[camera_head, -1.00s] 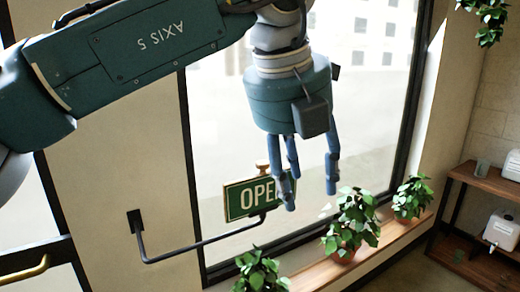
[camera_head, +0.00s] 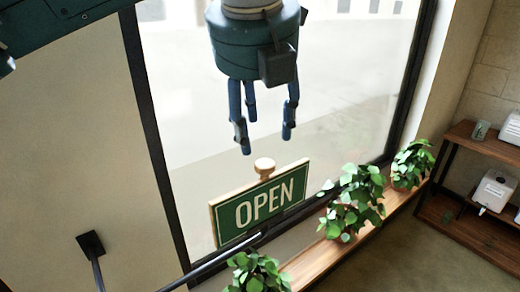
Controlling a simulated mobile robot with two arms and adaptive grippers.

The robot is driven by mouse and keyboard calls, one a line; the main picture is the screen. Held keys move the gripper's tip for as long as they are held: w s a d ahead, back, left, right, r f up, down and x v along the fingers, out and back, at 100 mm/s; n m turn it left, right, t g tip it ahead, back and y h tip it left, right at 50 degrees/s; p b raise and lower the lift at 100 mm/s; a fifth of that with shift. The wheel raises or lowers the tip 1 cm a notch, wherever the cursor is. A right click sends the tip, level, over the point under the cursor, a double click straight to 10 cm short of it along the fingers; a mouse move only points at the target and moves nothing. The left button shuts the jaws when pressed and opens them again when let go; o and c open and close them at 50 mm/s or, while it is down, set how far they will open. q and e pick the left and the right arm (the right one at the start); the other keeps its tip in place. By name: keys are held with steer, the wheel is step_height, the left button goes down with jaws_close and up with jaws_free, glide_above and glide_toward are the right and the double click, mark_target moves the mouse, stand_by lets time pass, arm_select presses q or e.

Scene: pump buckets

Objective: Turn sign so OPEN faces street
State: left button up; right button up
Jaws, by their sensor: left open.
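The green sign (camera_head: 262,207) with white OPEN lettering and a pale wooden edge stands in front of the window. Its OPEN face is toward me, into the room. A round wooden knob (camera_head: 264,166) sits on top of it. A dark bracket bar (camera_head: 215,262) runs from the wall to below the sign. My left gripper (camera_head: 265,135) hangs fingers down above the knob, open and empty, apart from the sign. The sign's street side is hidden. My right gripper is not in view.
Potted plants stand along the wooden window sill (camera_head: 318,262), one (camera_head: 257,272) close below the sign and another (camera_head: 352,203) to its right. A shelf (camera_head: 470,195) with white containers is at the far right. The dark window frame (camera_head: 160,160) is left of the sign.

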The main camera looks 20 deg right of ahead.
mark_target(265, 163)
arm_select(q)
steer(key=x, duration=0.2)
steer(key=p+x, duration=0.1)
steer(key=x, duration=0.1)
steer(key=shift+s+d+f, duration=0.1)
steer(key=shift+s+f, duration=0.15)
steer(key=shift+s, duration=0.15)
steer(key=w+f, duration=0.1)
steer(key=f+p, duration=0.1)
steer(key=shift+w+d+f, duration=0.2)
steer(key=shift+w+f, duration=0.15)
steer(key=shift+w, duration=0.05)
steer(key=shift+w+d+f+p, duration=0.1)
steer(key=shift+w+f+p, duration=0.15)
steer(key=shift+f, duration=0.4)
steer(key=shift+s, duration=0.1)
steer(key=shift+f, duration=0.1)
steer(key=shift+c, duration=0.5)
steer(key=c, duration=0.9)
jaws_close()
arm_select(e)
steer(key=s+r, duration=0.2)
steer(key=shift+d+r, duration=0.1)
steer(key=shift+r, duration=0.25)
